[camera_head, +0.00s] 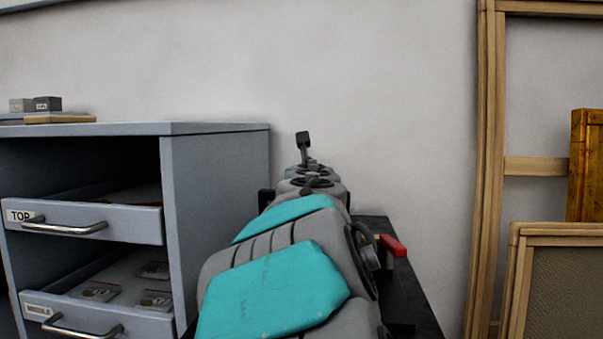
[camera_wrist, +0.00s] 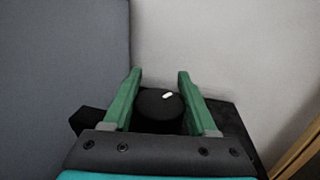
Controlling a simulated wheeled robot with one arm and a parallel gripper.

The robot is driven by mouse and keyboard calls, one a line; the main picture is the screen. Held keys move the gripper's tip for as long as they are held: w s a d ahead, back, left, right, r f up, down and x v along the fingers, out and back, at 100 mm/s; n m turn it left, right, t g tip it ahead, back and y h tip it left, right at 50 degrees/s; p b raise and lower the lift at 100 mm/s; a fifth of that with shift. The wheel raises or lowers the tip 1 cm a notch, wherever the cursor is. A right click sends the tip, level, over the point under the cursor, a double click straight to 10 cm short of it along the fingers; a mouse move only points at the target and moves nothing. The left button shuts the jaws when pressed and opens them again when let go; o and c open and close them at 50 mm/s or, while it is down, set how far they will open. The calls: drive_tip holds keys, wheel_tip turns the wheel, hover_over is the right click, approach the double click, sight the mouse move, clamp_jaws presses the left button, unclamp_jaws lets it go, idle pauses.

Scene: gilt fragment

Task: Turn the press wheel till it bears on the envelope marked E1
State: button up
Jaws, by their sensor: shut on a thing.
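In the wrist view my gripper (camera_wrist: 159,76) has its two green fingers on either side of a round black knob (camera_wrist: 158,103) with a short white mark on top. It is shut on this knob, which I take to be part of the press wheel. A black stand (camera_wrist: 222,112) lies beneath it and also shows in the head view (camera_head: 411,292). My arm hides the gripper and most of the press in the head view. A dark upright piece (camera_head: 303,147) shows past the arm's end; I cannot tell what it belongs to. No envelope marked E1 can be made out.
A grey cabinet (camera_head: 215,190) stands close at left, with open drawers labelled TOP (camera_head: 110,222) and MIDDLE (camera_head: 150,321). Flat labelled packets (camera_head: 156,300) lie in the latter. A red-ended piece (camera_head: 393,246) is beside my arm. Wooden frames (camera_head: 487,170) stand at right.

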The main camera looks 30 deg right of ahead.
drive_tip(key=m+g+h, duration=0.2)
drive_tip(key=m+g+h+p, duration=0.1)
drive_tip(key=m+g+h, duration=0.1)
drive_tip(key=s+d+m+g+h+p, duration=0.1)
drive_tip(key=m+h, duration=0.1)
drive_tip(key=h, duration=0.1)
drive_tip(key=shift+g, duration=0.4)
drive_tip(key=shift+d+g+h, duration=0.15)
drive_tip(key=shift+g+h, duration=0.15)
drive_tip(key=o, duration=1.4)
drive_tip(key=shift+c, duration=0.2)
drive_tip(key=shift+s, duration=0.1)
drive_tip(key=v, duration=0.7)
drive_tip(key=shift+s+a, duration=0.15)
drive_tip(key=shift+a, duration=0.2)
